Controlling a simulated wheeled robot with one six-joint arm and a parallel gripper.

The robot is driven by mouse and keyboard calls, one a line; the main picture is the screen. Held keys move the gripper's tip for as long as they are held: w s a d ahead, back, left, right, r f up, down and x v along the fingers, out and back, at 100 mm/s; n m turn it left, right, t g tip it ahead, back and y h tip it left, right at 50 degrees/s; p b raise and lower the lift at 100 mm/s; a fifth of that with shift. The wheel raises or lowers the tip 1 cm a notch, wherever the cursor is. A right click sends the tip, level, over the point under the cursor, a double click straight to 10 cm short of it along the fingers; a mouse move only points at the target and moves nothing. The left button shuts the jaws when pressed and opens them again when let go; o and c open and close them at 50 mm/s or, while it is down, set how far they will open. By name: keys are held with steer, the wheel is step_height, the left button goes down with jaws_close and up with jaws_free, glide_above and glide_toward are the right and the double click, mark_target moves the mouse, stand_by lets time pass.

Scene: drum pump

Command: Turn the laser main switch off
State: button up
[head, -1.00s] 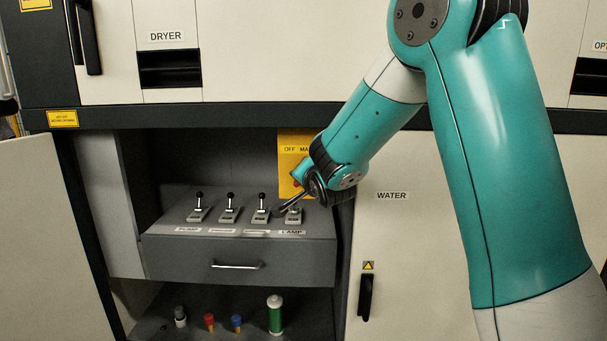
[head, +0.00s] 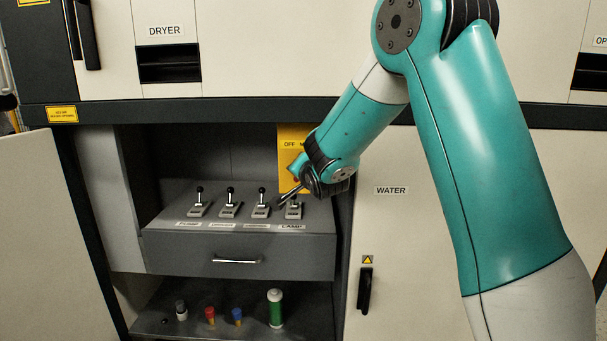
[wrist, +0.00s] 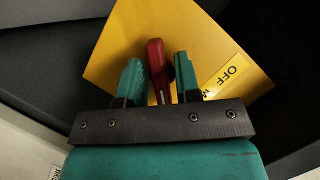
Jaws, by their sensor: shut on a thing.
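The laser main switch is a red handle (wrist: 158,72) on a yellow plate (wrist: 215,45) in the wrist view. The plate has an OFF label (wrist: 233,72) at its right; a second label below it is mostly hidden. My gripper (wrist: 158,66) is shut on the red handle, with one teal finger on each side of it. In the head view the yellow plate (head: 289,136) stands at the back right of the open compartment. There my gripper (head: 296,178) is in front of the plate and hides most of the handle and labels.
Several small black levers (head: 230,198) stand on a grey drawer unit (head: 180,245) just left of and below my gripper. Bottles (head: 276,308) and small capped items stand on the shelf below. The WATER door (head: 410,230) is at the right.

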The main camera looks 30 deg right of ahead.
steer(key=n+g+h+b, duration=0.1)
steer(key=n, duration=0.2)
steer(key=shift+f+g, duration=0.15)
steer(key=shift+g, duration=0.15)
steer(key=n+g+h+b, duration=0.1)
steer(key=n, duration=0.2)
steer(key=shift+s+d+h, duration=0.1)
steer(key=shift+h, duration=0.2)
steer(key=n+g+h, duration=0.1)
steer(key=n+h, duration=0.1)
steer(key=n, duration=0.1)
steer(key=shift+d+g, duration=0.1)
steer(key=shift+g, duration=0.2)
steer(key=shift+s+n+g+h, duration=0.1)
steer(key=shift+n+g+h, duration=0.2)
steer(key=shift+n+h, duration=1)
steer(key=shift+d+n, duration=0.1)
steer(key=shift+n, duration=0.3)
steer(key=o, duration=0.6)
steer(key=shift+y, duration=0.3)
